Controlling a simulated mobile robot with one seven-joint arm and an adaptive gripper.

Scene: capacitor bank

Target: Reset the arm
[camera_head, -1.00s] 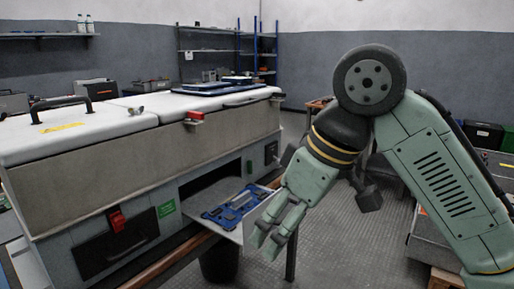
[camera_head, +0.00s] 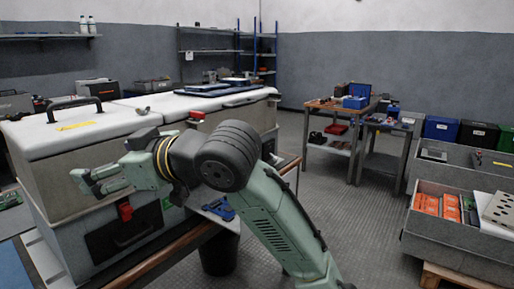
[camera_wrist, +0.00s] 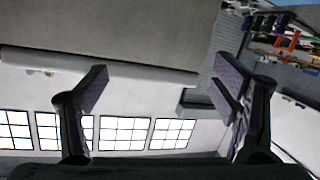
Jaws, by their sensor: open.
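My gripper (camera_head: 88,183) is open and empty at the left in the head view, in front of the front face of the big cabinet (camera_head: 45,175). Its fingers point left. My arm reaches across the middle of the head view and hides part of the cabinet and most of the open drawer. In the wrist view my gripper (camera_wrist: 160,105) shows its two fingers wide apart with nothing between them. Behind them are a pale wall and bright windows (camera_wrist: 122,133).
Blue parts (camera_head: 218,208) in the drawer show just behind my arm. A black bin (camera_head: 220,252) stands below. At right are small tables (camera_head: 330,107) and a grey crate (camera_head: 455,235) with orange boxes. Floor between is clear.

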